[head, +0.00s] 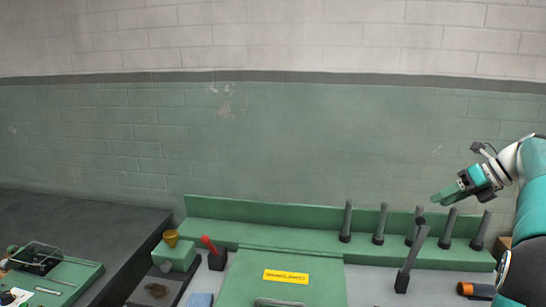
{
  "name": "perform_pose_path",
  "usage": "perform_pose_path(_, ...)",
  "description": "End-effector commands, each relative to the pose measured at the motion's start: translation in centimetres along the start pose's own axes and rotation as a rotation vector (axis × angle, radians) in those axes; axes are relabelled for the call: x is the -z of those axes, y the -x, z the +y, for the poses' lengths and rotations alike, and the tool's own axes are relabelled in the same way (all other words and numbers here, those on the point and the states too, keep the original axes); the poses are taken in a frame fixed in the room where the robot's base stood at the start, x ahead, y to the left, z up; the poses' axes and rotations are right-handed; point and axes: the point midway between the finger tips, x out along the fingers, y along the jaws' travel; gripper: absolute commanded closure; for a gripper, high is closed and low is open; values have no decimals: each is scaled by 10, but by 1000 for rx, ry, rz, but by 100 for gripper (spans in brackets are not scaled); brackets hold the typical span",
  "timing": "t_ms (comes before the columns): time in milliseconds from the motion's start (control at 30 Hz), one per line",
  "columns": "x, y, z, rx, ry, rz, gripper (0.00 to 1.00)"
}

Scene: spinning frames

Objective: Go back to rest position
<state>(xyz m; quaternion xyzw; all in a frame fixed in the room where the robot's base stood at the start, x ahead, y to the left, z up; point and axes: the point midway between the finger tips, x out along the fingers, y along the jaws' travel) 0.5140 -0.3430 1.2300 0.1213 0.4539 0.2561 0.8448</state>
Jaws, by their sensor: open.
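My gripper (442,196) is at the right in the head view, at the end of my white and teal arm. It points left, with green finger pads, and is open. Nothing shows between its fingers. It is raised above a row of dark upright spindles (381,224) on the green machine ledge (275,233), and appears apart from them. The gap between the fingers is hard to make out at this angle.
A taller dark post (411,262) stands in front of the row. A dark table (80,225) is far left. The brick wall (280,140) rises behind.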

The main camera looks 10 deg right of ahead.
Motion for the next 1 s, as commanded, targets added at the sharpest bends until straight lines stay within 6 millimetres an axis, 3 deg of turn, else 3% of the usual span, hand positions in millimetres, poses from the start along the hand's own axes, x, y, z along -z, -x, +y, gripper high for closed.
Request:
perform_pose_path(33, -5, -11, 25, 15, 104, 28, 55)
perform_pose_path(233, 1, -50, 101, 69, 535, 148, 55)
perform_pose_path(467, 35, -87, 180, 91, 1064, 301, 55)
perform_pose_path(700, 92, -117, 246, 66, 1646, 471, 55)
perform_pose_path(1000, 182, -146, 296, -26, 2409, 695, 55)
